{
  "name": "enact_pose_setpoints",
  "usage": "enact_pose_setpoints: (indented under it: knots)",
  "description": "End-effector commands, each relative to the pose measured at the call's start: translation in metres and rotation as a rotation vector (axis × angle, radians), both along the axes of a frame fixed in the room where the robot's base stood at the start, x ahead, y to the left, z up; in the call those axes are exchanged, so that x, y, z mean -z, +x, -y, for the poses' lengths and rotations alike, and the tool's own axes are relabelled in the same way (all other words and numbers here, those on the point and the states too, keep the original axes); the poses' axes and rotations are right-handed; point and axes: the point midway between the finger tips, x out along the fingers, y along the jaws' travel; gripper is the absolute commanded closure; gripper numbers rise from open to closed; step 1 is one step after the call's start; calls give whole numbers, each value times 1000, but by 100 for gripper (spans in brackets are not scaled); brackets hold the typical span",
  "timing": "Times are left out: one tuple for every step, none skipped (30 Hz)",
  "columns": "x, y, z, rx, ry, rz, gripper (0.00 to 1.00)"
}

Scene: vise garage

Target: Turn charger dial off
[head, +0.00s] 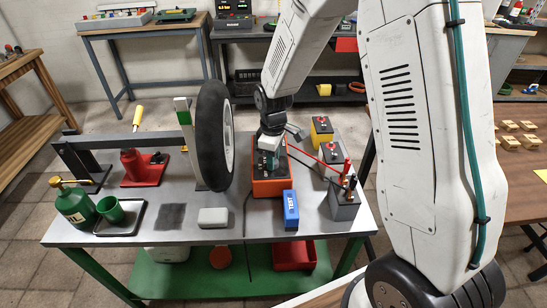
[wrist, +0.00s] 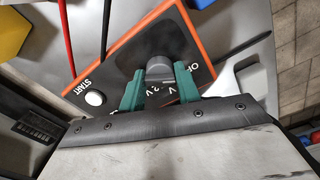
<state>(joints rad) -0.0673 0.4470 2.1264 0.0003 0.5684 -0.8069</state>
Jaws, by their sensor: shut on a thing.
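The charger (head: 269,186) is an orange box with a dark top, standing on the grey workbench near its middle. In the wrist view its dark panel (wrist: 122,68) has an orange rim, a white round button by the word START, and partly covered lettering. The dial (wrist: 159,68) is a grey knob on this panel. My gripper (wrist: 159,88) has green fingers, one on each side of the dial, and is shut on it. In the head view my gripper (head: 269,158) is over the charger's top and hides the dial. Which mark the dial points to is hard to read.
A blue tester (head: 290,209) stands in front of the charger. Batteries with a red cable (head: 344,203) stand to its right, and a tyre (head: 213,135) to its left.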

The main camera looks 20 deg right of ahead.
Motion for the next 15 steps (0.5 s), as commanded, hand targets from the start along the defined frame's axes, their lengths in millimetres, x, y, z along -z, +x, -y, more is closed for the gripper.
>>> enact_pose_setpoints:
  knots:
    - [-1, 1, 0, -4, 0, 1, 90]
    - [-1, 1, 0, -5, 0, 1, 90]
    - [-1, 1, 0, -6, 0, 1, 90]
    - [-1, 1, 0, -7, 0, 1, 90]
    - [-1, 1, 0, -7, 0, 1, 90]
    - [-1, 1, 0, -7, 0, 1, 90]
    - [-1, 1, 0, -7, 0, 1, 90]
    - [-1, 1, 0, -7, 0, 1, 90]
    - [-1, 1, 0, -7, 0, 1, 90]
    - [-1, 1, 0, -7, 0, 1, 90]
    - [-1, 1, 0, -7, 0, 1, 90]
    - [-1, 1, 0, -7, 0, 1, 65]
    - [-1, 1, 0, -7, 0, 1, 57]
    - [-1, 1, 0, -7, 0, 1, 48]
    - [0, 1, 0, -6, 0, 1, 47]
